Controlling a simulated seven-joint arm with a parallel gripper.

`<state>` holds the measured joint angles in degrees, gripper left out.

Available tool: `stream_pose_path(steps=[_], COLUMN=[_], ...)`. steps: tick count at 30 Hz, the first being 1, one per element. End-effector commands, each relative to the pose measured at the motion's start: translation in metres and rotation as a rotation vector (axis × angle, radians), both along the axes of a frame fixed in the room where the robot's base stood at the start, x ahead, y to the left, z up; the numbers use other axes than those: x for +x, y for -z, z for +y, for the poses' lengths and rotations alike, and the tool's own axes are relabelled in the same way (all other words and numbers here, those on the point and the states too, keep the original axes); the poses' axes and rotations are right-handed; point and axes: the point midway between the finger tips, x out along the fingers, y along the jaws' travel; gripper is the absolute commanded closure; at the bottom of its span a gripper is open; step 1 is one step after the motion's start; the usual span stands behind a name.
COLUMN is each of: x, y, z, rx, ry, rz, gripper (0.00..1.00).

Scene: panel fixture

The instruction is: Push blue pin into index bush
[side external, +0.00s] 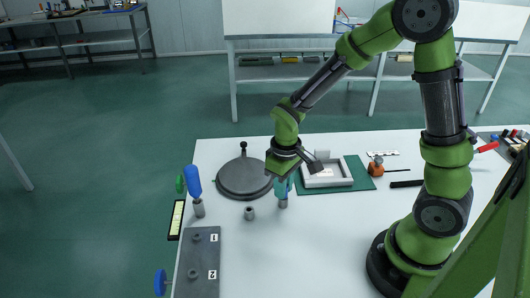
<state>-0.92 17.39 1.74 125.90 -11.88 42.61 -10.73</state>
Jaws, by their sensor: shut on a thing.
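My gripper (281,177) points down over the white table and is shut on a light-blue pin-like piece (282,188). A grey end (283,203) shows below the piece, at or near the table top; I cannot tell if it touches. The jaws hide the upper part. A darker blue handle (194,180) stands slightly tilted in a grey collar (198,208) to the left. A dark grey panel (213,262) at the front left carries two round bushes (197,238) beside labels 1 and 2. A blue knob (160,283) is at its left edge.
A small grey cylinder (249,213) stands left of my gripper. A round grey plate with a black knob (244,177) lies behind it. A white tray (328,174) on a green mat (358,172) is to the right. The front middle is clear.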

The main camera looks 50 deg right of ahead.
Motion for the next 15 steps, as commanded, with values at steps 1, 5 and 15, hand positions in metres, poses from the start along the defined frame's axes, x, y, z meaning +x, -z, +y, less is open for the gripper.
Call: stream_pose_path(steps=[1,5,15], x=[-0.0003,-0.0005,-0.0003], y=[0.0015,0.0045,0.0048], z=[0.0,0.0,0.0], rx=[0.0,0.0,0.0], ry=[0.0,0.001,0.0], rz=[0.002,0.002,0.001], gripper=[1.0,1.0,0.49])
